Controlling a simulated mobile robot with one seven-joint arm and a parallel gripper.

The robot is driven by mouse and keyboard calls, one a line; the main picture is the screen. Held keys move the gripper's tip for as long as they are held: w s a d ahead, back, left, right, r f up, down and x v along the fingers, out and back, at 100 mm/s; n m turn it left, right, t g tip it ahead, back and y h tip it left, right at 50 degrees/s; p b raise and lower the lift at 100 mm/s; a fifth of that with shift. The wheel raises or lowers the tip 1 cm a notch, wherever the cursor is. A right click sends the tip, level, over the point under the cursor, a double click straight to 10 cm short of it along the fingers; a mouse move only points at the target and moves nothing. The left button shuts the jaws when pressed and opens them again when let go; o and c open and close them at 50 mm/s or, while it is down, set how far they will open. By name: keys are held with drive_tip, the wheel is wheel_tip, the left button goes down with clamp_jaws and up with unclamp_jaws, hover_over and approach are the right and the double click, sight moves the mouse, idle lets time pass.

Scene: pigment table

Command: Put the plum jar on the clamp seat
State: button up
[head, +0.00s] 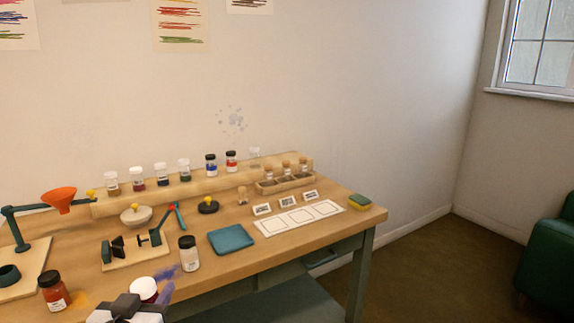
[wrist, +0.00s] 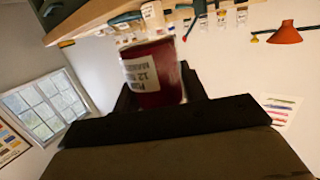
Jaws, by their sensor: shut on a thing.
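The plum jar (wrist: 155,82) is dark red with a white label and sits between the fingers of my gripper (wrist: 160,92) in the wrist view. In the head view, the jar (head: 145,290) shows its white lid and dark red side at the bottom edge, and my gripper (head: 130,308) is shut on it in front of the table. The clamp (head: 134,249), with dark jaws on a pale wooden base, stands on the table behind and a little left of the jar. The seat between its jaws looks empty. A red-tipped handle rises at its right.
A teal pad (head: 232,240) lies farther right. An orange funnel (head: 60,200) hangs on a stand at left. Several jars line the back shelf.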

drive_tip(key=w+d+f+m+h, duration=0.1)
drive_tip(key=w+d+f, duration=0.2)
drive_tip(key=d+f, duration=0.5)
drive_tip(key=w+d+f+m+h, duration=0.1)
drive_tip(key=w+d+f+h, duration=0.1)
drive_tip(key=d+f, duration=0.6)
drive_tip(key=w+d+f+m+h, duration=0.1)
drive_tip(key=w+d+f, duration=0.4)
drive_tip(key=f, duration=1.4)
drive_tip(key=d+h, duration=0.1)
drive_tip(key=d, duration=0.3)
drive_tip(key=shift+m+g, duration=0.3)
drive_tip(key=shift+g, duration=0.1)
drive_tip(key=shift+a, duration=0.1)
drive_tip(key=shift+w+r, duration=0.15)
drive_tip(key=shift+w, duration=0.05)
drive_tip(key=shift+d, duration=0.2)
